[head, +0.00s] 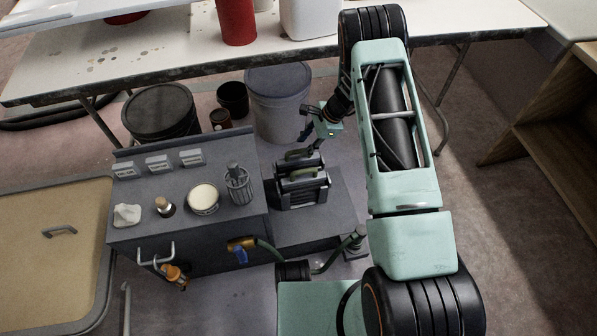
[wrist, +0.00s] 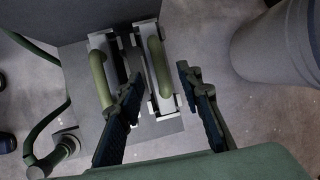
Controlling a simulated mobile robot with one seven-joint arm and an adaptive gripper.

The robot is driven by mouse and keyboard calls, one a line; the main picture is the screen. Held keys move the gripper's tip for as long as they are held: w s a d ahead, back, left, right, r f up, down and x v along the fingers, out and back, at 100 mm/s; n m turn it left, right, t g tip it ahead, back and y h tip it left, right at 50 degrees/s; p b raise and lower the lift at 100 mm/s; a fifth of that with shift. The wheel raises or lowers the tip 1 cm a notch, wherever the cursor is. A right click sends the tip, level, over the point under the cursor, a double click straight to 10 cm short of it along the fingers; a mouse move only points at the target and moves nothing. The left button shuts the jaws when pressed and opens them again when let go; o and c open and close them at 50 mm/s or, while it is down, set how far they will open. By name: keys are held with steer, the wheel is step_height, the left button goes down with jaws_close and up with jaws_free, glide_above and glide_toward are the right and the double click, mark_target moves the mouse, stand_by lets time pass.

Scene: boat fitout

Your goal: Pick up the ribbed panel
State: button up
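Two dark panels with green bar handles stand close together, one behind the other, on a low grey step in the head view. The nearer one (head: 303,193) shows ribs on its face, so I take it for the ribbed panel; the other panel (head: 297,163) is mostly hidden behind it. The wrist view looks down on two green handles, a left one (wrist: 99,78) and a right one (wrist: 158,65); I cannot tell which is the ribbed panel's. My gripper (wrist: 159,76) is open and empty, its fingers on either side of the right handle in this view. In the head view my gripper (head: 312,122) is above and behind the panels.
A grey cabinet (head: 190,225) with a cup of tools, a tin and small items stands left of the panels. A grey bucket (head: 277,105) is behind them and at right in the wrist view. A green hose (head: 268,250) runs beside the step. Floor at right is clear.

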mark_target(300, 150)
steer(key=b+x, duration=0.2)
steer(key=x, duration=0.3)
steer(key=shift+w+f, duration=0.1)
steer(key=shift+f, duration=0.1)
jaws_close()
steer(key=shift+r, duration=0.1)
